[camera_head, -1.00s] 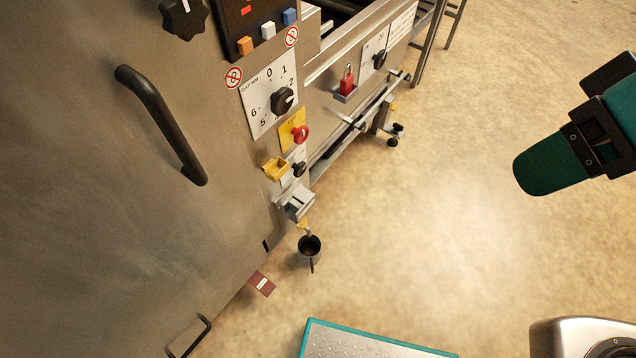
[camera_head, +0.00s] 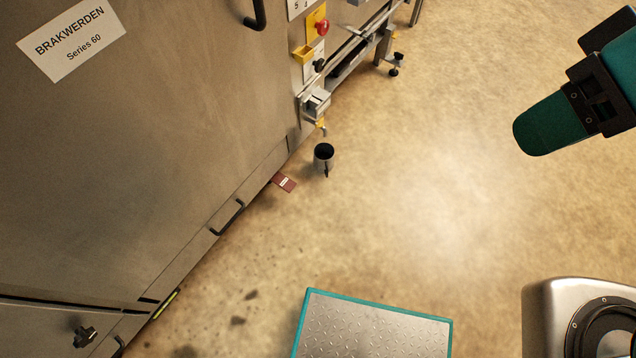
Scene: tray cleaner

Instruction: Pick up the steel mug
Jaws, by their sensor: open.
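The steel mug (camera_head: 323,163) stands upright on the floor, just right of the steel machine's lower edge. Its dark open mouth faces up, and its handle points toward the bottom of the picture. A small tap with a yellow part (camera_head: 321,125) is just above it in the picture; I cannot tell whether it overhangs the mug. Nothing is holding the mug. My gripper is not in view; only teal and black parts of my arm show at the right, well apart from the mug.
The steel machine (camera_head: 150,150) fills the left side, with a low black handle (camera_head: 227,217) and a grey valve box (camera_head: 316,103) jutting out. A dark red booklet or card (camera_head: 284,182) lies by its foot. The floor right of the mug is clear.

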